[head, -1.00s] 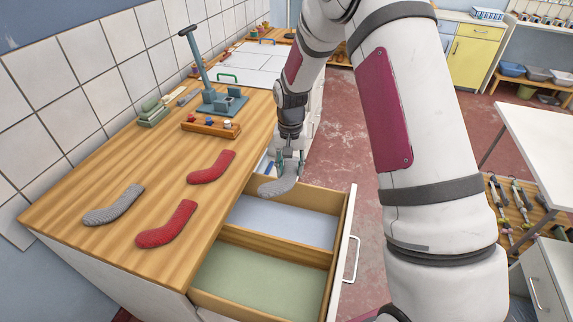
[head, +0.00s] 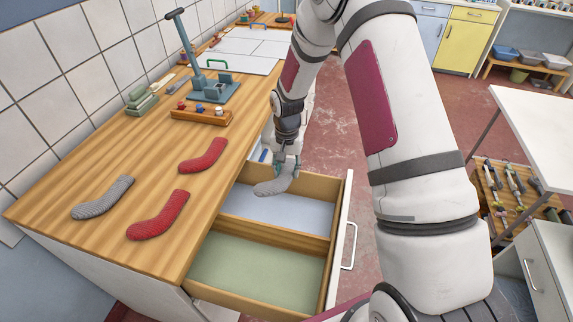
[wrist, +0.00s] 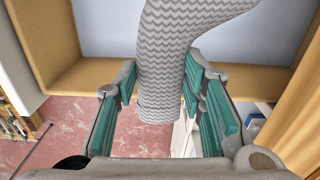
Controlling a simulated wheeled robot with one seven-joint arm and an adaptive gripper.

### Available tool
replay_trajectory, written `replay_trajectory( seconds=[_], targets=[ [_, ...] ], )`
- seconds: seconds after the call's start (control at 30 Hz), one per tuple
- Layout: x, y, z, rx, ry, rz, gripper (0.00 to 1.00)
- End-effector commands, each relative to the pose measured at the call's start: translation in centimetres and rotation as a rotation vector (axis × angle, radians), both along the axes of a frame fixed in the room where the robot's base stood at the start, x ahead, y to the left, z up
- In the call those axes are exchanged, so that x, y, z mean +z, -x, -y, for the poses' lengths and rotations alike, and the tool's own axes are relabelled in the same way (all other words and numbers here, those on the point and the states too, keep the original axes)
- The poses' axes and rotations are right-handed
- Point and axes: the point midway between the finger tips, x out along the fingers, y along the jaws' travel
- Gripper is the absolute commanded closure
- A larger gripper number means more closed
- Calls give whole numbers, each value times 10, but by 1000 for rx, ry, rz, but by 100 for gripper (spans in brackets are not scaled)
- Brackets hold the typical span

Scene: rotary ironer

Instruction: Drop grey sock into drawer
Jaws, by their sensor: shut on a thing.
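My gripper (head: 286,166) is shut on a grey patterned sock (head: 274,184). The sock hangs over the back compartment of the open drawer (head: 285,238), near that compartment's back wall. In the wrist view the sock (wrist: 172,55) stands between the teal finger pads, its toe end reaching over the drawer's pale floor. I cannot tell how far above the floor it is. The back compartment (head: 290,211) has a pale blue-grey floor and looks empty; the front one (head: 260,272) has a green floor and is empty.
A second grey sock (head: 103,198) and two red socks, one farther back (head: 203,155) and one nearer (head: 158,215), lie on the wooden counter (head: 140,175). A wooden tray of small knobs (head: 200,116) and a teal lever device (head: 207,90) stand behind them.

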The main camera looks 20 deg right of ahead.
Motion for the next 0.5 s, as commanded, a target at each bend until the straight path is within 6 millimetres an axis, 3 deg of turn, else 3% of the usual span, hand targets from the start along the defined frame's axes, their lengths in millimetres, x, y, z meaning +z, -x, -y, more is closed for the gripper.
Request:
replay_trajectory(
  seconds=[0.27, 0.3, 0.37, 0.5],
  targets=[
    [-1, 0, 0, 0, 0, 0, 76],
    [-1, 0, 0, 0, 0, 0, 54],
    [-1, 0, 0, 0, 0, 0, 41],
    [-1, 0, 0, 0, 0, 0, 40]
  ],
)
